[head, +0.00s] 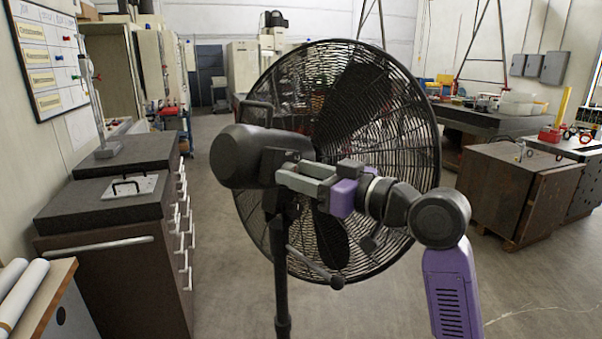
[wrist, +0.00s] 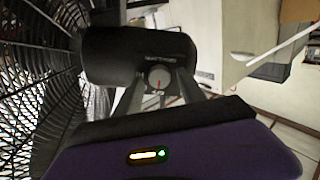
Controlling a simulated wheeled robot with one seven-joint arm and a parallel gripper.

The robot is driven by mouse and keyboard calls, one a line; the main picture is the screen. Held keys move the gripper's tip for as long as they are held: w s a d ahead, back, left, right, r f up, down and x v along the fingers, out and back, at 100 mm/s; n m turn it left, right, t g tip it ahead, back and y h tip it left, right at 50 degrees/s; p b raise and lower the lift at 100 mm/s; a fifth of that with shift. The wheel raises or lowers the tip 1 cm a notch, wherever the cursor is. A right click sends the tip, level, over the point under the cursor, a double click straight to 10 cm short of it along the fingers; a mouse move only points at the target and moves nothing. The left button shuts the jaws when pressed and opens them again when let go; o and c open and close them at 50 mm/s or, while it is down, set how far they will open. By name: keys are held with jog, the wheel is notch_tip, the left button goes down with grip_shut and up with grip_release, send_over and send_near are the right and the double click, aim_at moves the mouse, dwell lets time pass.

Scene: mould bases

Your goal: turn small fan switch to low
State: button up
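A black pedestal fan (head: 345,85) stands in front of me, its motor housing (head: 238,157) facing me at the left of the grille. In the wrist view the dark housing (wrist: 110,52) carries a round grey switch knob (wrist: 158,77) with a small red mark, roughly upright in the picture. My gripper (head: 283,176) reaches in from the right, level with the housing. In the wrist view my gripper's fingers (wrist: 160,88) stand apart on either side of the knob, with narrow gaps seeming to show. Contact with the knob cannot be made out. The head view does not show the knob.
The fan's wire grille (wrist: 45,85) is close to the left of my gripper in the wrist view. A dark drawer cabinet (head: 130,270) stands at the left and a brown crate (head: 500,195) at the right. Open floor lies between them around the fan's pole (head: 282,275).

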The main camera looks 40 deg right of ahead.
grip_shut()
jog(key=shift+r+m+p, duration=0.1)
jog(key=shift+m+p, duration=0.2)
jog(key=m+p, duration=0.3)
jog(key=shift+r, duration=0.1)
jog(key=m+p, duration=0.3)
jog(key=m, duration=0.1)
jog(key=shift+d+m+p, duration=0.1)
jog(key=shift+m+p, duration=0.3)
jog(key=shift+m, duration=0.2)
jog(key=shift+f, duration=0.25)
jog(key=shift+o, duration=1.1)
grip_release()
